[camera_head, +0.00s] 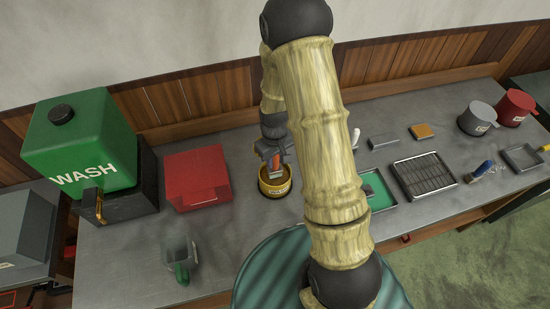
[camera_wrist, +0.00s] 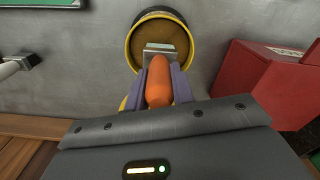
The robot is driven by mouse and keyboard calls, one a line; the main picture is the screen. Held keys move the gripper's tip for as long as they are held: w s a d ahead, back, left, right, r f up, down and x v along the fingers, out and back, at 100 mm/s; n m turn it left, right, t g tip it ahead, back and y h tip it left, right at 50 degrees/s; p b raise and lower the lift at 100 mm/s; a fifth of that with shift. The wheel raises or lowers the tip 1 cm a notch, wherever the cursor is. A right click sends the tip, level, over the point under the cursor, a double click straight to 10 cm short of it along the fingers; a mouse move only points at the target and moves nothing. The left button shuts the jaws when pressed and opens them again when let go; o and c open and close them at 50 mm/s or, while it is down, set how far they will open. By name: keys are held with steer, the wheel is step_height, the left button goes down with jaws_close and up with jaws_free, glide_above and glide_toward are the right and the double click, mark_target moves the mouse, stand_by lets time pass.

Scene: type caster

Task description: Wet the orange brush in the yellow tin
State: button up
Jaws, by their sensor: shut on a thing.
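The yellow tin (camera_head: 274,184) stands on the grey bench, just right of the red box. My gripper (camera_head: 272,154) is above the tin, shut on the orange brush (camera_head: 278,160). In the wrist view the orange handle of the brush (camera_wrist: 160,82) sits between the purple fingers of my gripper (camera_wrist: 160,88). The brush's pale metal end points toward the open mouth of the yellow tin (camera_wrist: 133,46), which has brown contents. The bristle tip is hidden, so I cannot tell whether it touches the contents.
The red box (camera_head: 196,179) stands close left of the tin. A green WASH tank (camera_head: 80,140) and a glass mug (camera_head: 180,252) are further left.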

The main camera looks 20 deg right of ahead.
steer(key=shift+s, duration=0.1)
steer(key=shift+r+p, duration=2.65)
steer(key=shift+r, duration=0.85)
steer(key=shift+d+f, duration=0.1)
